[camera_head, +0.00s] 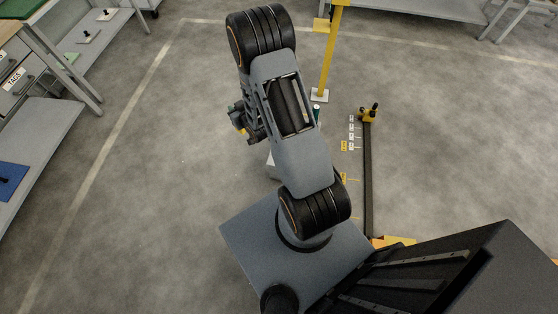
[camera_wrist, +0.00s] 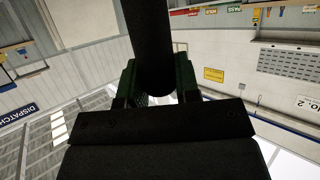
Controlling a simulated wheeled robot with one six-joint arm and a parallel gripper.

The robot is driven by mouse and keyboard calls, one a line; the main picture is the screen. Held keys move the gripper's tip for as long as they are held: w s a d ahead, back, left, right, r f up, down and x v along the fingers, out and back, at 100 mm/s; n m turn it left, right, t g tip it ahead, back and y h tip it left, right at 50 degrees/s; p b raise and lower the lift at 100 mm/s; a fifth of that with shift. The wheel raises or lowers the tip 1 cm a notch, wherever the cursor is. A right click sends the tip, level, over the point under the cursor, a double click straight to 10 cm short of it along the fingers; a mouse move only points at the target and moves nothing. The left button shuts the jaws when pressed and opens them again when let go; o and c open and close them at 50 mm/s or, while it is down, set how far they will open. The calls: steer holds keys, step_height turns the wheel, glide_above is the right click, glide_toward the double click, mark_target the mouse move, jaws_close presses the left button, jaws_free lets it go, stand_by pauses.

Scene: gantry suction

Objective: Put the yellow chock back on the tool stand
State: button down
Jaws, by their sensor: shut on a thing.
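My gripper (camera_wrist: 157,78) shows in the wrist view with its green fingers shut on a dark round bar (camera_wrist: 149,35). The bar runs up out of the top of that view, and its far end is hidden. I see no yellow on the part held, so I cannot tell whether it belongs to the yellow chock. In the head view my arm hides much of the middle. A small yellow patch (camera_head: 243,131) shows at the arm's left side, too small to name. I cannot make out the tool stand for certain in either view.
A yellow post (camera_head: 327,60) stands on a pale foot right of my arm. A dark floor rail (camera_head: 368,180) with a yellow end stop (camera_head: 369,115) lies further right. A workbench (camera_head: 40,120) lines the left edge. The floor between bench and arm is clear.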

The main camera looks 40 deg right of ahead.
steer(key=s+d+f+b, duration=0.3)
steer(key=d+f+b, duration=0.1)
steer(key=f+b, duration=0.75)
steer(key=s+d+f+n+y+b, duration=0.1)
steer(key=s+d+f+b, duration=0.3)
steer(key=f+b, duration=0.8)
steer(key=s+d+f+b, duration=0.3)
steer(key=d+f+b, duration=0.2)
steer(key=f+b, duration=0.65)
steer(key=w+d+f+b, duration=0.3)
steer(key=w+f, duration=0.3)
steer(key=f, duration=0.1)
steer(key=w+d+f+b, duration=0.3)
steer(key=w+f, duration=0.3)
steer(key=f, duration=0.1)
steer(key=shift+w, duration=0.3)
steer(key=shift+d+f, duration=0.1)
steer(key=shift+f, duration=0.05)
steer(key=shift+f, duration=0.15)
steer(key=c, duration=0.8)
jaws_free()
